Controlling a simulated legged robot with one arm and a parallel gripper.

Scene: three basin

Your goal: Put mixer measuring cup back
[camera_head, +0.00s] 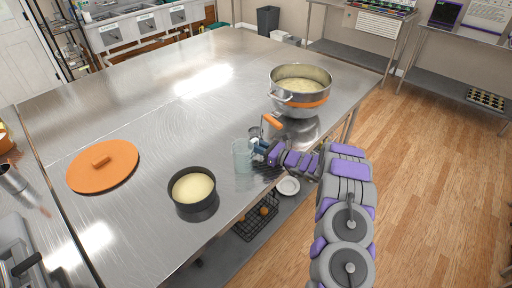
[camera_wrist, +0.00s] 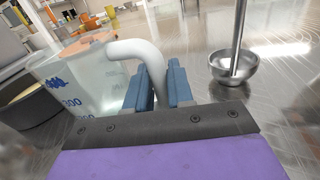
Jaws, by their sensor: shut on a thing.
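The measuring cup (camera_head: 242,159) is clear, with a pale tint, and looks roughly upright over the near right part of the steel table (camera_head: 130,215). In the wrist view the cup (camera_wrist: 62,88) fills the left side, with blue markings on its wall. My gripper (camera_head: 258,148) is at the cup's right side. In the wrist view my gripper's blue fingers (camera_wrist: 158,88) are shut on the cup's curved white handle (camera_wrist: 138,50). I cannot tell whether the cup's base touches the table.
A metal ladle (camera_wrist: 233,68) with an orange handle (camera_head: 272,121) stands close behind my gripper. A large steel bowl (camera_head: 300,105) of batter is behind it. A dark pan (camera_head: 193,207) of batter and an orange lid (camera_head: 101,184) lie left. The table's far left is clear.

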